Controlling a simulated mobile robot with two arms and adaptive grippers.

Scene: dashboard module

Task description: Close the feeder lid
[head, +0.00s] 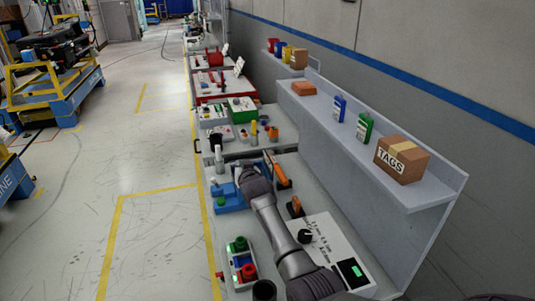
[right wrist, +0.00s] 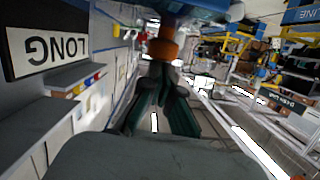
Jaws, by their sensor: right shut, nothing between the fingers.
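A blue unit (head: 228,201), which looks like the feeder, sits on the bench left of my right gripper. Its lid cannot be told apart clearly. My right gripper (head: 243,170) is shut and empty, at the far right side of the blue unit; the wrist partly hides what is beneath. In the right wrist view its dark fingers (right wrist: 165,88) are together. An orange-brown round part (right wrist: 163,50) and a blue piece (right wrist: 205,8) show just beyond the fingertips; contact cannot be told. My left gripper is not in view.
An orange-handled part (head: 277,172) stands right of my wrist. A white panel with a dark knob (head: 305,237) and a box with green and red buttons (head: 242,265) are nearer. A shelf (head: 425,190) with a TAGS carton (head: 402,159) runs along the right.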

